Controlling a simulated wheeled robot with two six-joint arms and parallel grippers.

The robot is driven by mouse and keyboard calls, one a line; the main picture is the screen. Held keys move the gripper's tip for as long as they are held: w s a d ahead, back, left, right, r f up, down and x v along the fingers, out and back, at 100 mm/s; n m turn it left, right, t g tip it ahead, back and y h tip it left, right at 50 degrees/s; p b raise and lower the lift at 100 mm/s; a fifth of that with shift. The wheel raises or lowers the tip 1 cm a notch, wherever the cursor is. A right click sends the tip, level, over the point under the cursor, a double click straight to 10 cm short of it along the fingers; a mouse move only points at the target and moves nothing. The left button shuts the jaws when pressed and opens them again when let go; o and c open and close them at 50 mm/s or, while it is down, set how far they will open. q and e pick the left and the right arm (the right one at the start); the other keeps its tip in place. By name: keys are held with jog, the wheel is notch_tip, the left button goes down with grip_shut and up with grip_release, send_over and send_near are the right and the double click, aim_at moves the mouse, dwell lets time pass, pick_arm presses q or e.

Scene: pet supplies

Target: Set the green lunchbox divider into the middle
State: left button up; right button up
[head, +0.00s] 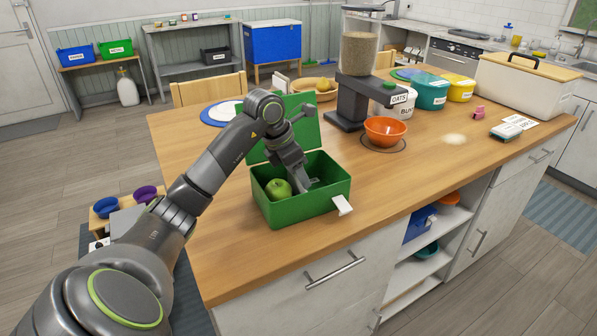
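The green lunchbox (304,208) stands on the wooden island top with its lid (312,128) raised at the back. A green apple (278,188) lies in its left part. My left gripper (299,188) points down into the box, to the right of the apple, near the middle. Its fingertips are partly hidden, and I cannot tell whether they are open or shut on something. A small pale shape (316,182) shows just right of the fingers. I cannot make out the divider as a separate green piece. My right gripper is not in view.
A white tag (343,205) sticks out at the box's front right corner. An orange bowl (386,131) stands below the grain dispenser (357,60) to the right.

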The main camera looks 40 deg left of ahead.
pick_arm(q)
jog(key=shift+o, duration=1.1)
jog(key=b+v, duration=0.1)
jog(key=v, duration=1.6)
jog(key=shift+r, duration=0.25)
jog(key=shift+f, duration=0.1)
